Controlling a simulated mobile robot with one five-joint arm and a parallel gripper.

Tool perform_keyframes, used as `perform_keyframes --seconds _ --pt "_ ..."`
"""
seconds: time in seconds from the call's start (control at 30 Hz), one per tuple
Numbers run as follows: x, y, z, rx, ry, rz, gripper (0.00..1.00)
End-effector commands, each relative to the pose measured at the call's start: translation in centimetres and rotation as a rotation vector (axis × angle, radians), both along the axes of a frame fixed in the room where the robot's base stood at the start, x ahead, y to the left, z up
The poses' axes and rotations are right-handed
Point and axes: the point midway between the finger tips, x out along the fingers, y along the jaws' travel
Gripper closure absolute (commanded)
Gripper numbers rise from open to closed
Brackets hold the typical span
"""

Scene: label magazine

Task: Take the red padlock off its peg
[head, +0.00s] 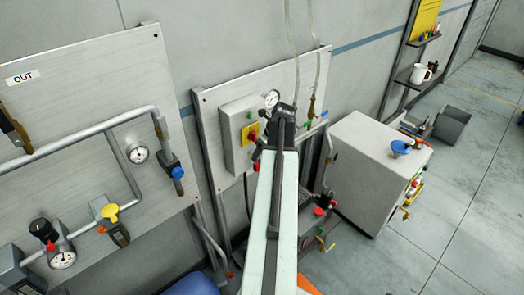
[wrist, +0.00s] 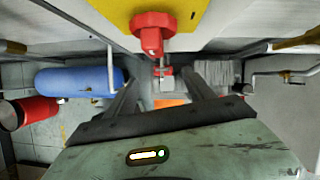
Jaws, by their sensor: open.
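A small red piece with a grey metal loop, which looks like the red padlock (wrist: 163,73), shows just below the red rotary handle (wrist: 152,32) on a yellow plate in the wrist view. In the head view a red piece (head: 256,165) hangs below the yellow plate (head: 250,133) on the grey control box, partly behind my arm. The peg itself is not clear. My gripper (wrist: 160,85) is open, its two dark fingers spread on either side of the red piece's line of sight. I see no contact; the depth between them cannot be told.
A pipe panel with gauges (head: 138,153) stands at left. A grey cabinet (head: 372,165) with a blue funnel-like item (head: 401,146) stands at right. A blue cylinder (wrist: 80,80) lies left in the wrist view. The floor at far right is mostly free.

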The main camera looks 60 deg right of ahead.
Motion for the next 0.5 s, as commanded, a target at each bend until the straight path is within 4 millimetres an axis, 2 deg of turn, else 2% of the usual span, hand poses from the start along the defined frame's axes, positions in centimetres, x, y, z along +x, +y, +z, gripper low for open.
perform_keyframes --seconds 0.17,0.4,0.5 --pt "0.1 -0.5 -2.4 -0.001 0.000 -0.009 0.38" --pt "1.5 -0.9 -6.4 0.000 0.000 -0.012 0.38" --pt "1.9 -1.0 -7.2 0.000 0.000 -0.014 0.38"
